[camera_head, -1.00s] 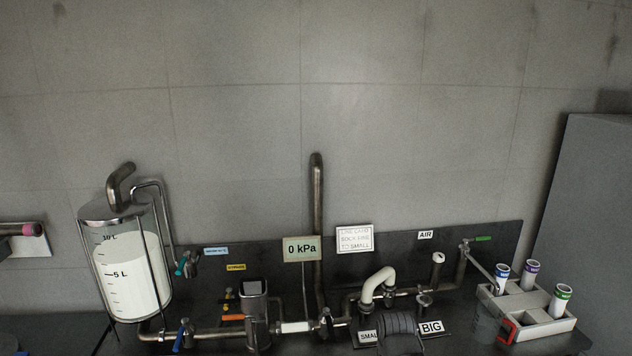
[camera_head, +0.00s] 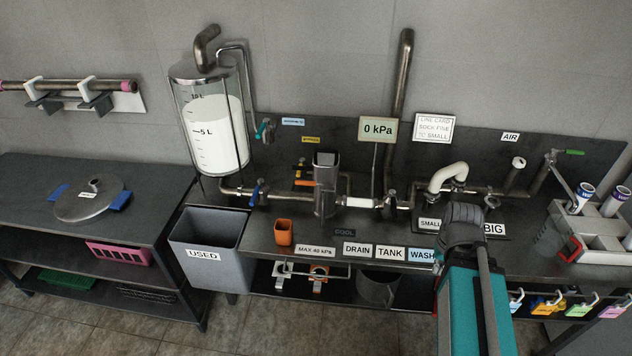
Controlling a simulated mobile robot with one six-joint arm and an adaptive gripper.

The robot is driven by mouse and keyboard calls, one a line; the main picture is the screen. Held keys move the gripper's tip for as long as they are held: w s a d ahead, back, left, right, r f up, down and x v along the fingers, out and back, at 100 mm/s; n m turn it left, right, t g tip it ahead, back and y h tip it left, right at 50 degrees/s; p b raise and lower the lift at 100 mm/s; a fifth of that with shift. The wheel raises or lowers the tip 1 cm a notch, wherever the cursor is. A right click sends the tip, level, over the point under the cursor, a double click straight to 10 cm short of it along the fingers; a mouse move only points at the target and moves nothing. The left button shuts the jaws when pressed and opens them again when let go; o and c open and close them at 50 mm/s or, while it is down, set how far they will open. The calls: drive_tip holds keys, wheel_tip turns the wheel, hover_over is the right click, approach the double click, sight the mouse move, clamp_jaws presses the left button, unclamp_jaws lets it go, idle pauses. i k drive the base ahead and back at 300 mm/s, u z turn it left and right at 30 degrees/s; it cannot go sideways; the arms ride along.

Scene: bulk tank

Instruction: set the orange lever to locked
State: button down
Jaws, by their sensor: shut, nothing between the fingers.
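The orange lever (camera_head: 304,183) is small and lies roughly level. The lever's marks are too small to read. My arm rises at the lower right, well to the right of the lever. My gripper's fingers do not show in this view.
A blue-handled valve (camera_head: 254,194) and the milk tank (camera_head: 212,130) stand left of the lever. An orange cup (camera_head: 283,232) and labels stand on the bench front below. A grey USED bin (camera_head: 207,248) hangs at the front left. The white curved pipe (camera_head: 447,177) is near my arm.

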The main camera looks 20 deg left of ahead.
sight(298, 182)
drive_tip(key=k, duration=1)
drive_tip(key=u, duration=0.5)
drive_tip(key=i, duration=1.3)
